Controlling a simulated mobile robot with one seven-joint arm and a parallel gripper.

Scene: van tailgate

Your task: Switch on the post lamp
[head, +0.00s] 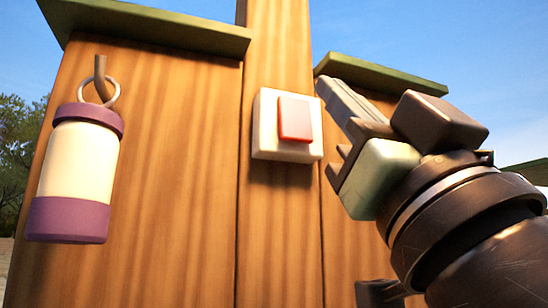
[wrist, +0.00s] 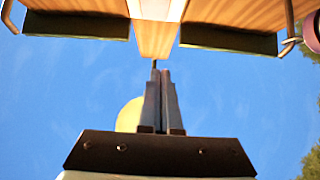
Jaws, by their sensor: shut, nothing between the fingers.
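The switch is a white plate (head: 266,125) with a red rocker (head: 295,119), mounted on the wooden post (head: 279,40) in the head view. The plate's edge also shows at the top of the wrist view (wrist: 150,9). My gripper (head: 326,88) is shut and empty. Its fingertips are just right of and slightly above the switch in the head view, and I see no contact. In the wrist view the closed fingers (wrist: 160,74) point toward the post. Behind them is a pale yellow round shape (wrist: 128,115), perhaps the lamp, partly hidden by my gripper.
Wooden panels (head: 165,150) with green top ledges (head: 150,27) flank the post. A white and purple canister (head: 78,175) hangs from a hook at the left. A dark fitting (head: 378,292) is low at the right. Open sky lies above.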

